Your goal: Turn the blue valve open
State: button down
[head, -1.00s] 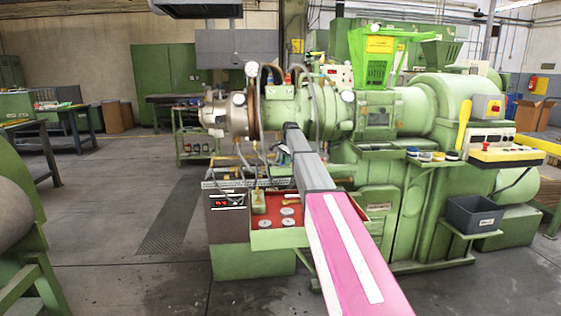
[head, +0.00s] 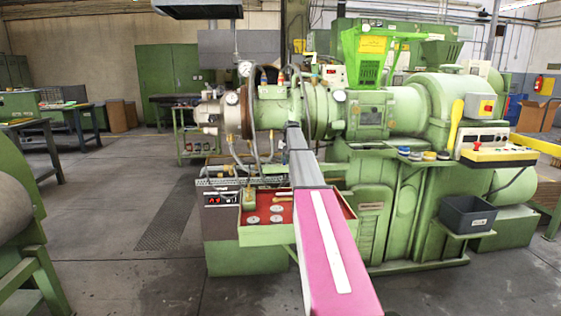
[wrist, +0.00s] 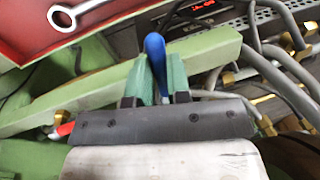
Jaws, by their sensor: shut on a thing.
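The blue valve handle (wrist: 155,48) stands up between the green fingers of my gripper (wrist: 155,72) in the wrist view. The fingers are shut on it, one on each side, and its upper end sticks out past them. The lower part of the handle and the valve body are hidden by the fingers and the dark gripper body. In the head view my pink and grey arm reaches forward to the green extruder (head: 400,112). My gripper and the blue valve cannot be made out there.
A control box with a red display (head: 218,200), hoses and brass fittings (wrist: 302,55) are close by. The floor at left is open.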

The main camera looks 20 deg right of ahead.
jog(key=shift+d+n, duration=0.2)
jog(key=shift+n, duration=0.3)
jog(key=shift+d, duration=0.1)
jog(key=c, duration=1.1)
grip_release()
jog(key=r, duration=0.3)
jog(key=d+r, duration=0.1)
jog(key=r, duration=0.3)
jog(key=d+r, duration=0.1)
jog(key=r, duration=0.2)
jog(key=shift+s+r, duration=0.2)
jog(key=shift+r, duration=0.1)
jog(key=shift+s, duration=0.15)
